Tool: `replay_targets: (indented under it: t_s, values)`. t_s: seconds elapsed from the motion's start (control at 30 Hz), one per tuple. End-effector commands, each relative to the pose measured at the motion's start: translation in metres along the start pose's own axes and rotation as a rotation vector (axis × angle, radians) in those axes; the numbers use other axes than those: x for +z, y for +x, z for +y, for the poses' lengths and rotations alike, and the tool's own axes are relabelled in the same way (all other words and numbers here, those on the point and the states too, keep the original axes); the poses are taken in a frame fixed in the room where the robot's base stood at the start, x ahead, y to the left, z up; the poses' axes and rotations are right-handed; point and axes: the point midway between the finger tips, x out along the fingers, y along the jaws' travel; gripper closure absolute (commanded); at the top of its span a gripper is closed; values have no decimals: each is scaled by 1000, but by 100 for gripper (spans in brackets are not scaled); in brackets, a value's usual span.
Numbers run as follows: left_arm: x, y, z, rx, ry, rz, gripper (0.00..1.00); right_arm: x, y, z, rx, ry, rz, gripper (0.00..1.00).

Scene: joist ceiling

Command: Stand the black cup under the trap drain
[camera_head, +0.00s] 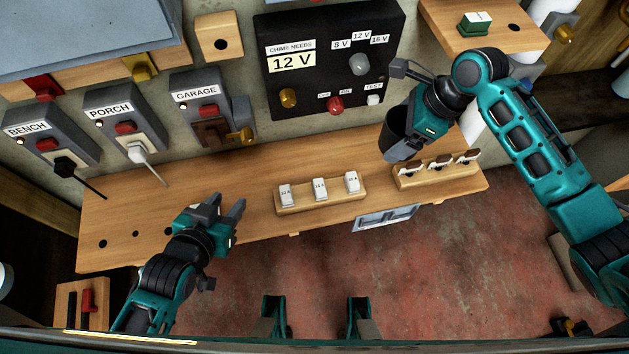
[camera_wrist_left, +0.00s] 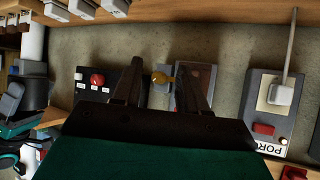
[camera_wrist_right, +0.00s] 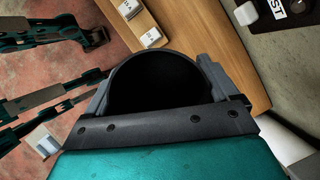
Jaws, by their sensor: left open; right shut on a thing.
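The black cup (camera_head: 396,138) is held by my right gripper (camera_head: 408,118), over the right part of the wooden bench. In the right wrist view the dark round mouth of the cup (camera_wrist_right: 158,88) sits between the two fingers. My left gripper (camera_head: 223,210) is open and empty above the front left of the bench; in the left wrist view its fingers (camera_wrist_left: 162,75) are apart with nothing between them. A white pipe (camera_head: 543,10) with a grey fitting and yellow knob (camera_head: 564,34) is at the upper right. I cannot tell whether this is the trap drain; my right arm hides part of that area.
The bench (camera_head: 190,205) holds a block with white switches (camera_head: 320,200) and another block (camera_head: 437,177) with dark-topped pieces. A black panel (camera_head: 330,60) and grey boxes (camera_head: 195,105) stand behind. A shelf (camera_head: 450,35) is at the upper right. The bench's left part is mostly clear.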

Motion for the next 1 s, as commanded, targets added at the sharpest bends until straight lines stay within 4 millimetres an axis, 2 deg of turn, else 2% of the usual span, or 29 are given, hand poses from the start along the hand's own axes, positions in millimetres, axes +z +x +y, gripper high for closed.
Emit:
replay_targets:
  t_s: [0.13, 0.23, 0.6, 0.7, 1.0]
  values:
    - [1, 1, 0, 1, 0, 0, 57, -1, 3, 0, 0, 0, -1, 50]
    - [5, 4, 1, 3, -2, 0, 57, -8, 19, 0, 2, 3, 0, 50]
    - [13, 21, 13, 32, -15, 4, 57, -47, 110, 0, 2, 1, 1, 50]
    - [13, 24, 16, 41, -15, 6, 57, -54, 129, 0, 1, 0, 0, 50]
    - [8, 28, 21, 56, -11, 17, 57, -64, 152, 0, -1, -2, 0, 50]
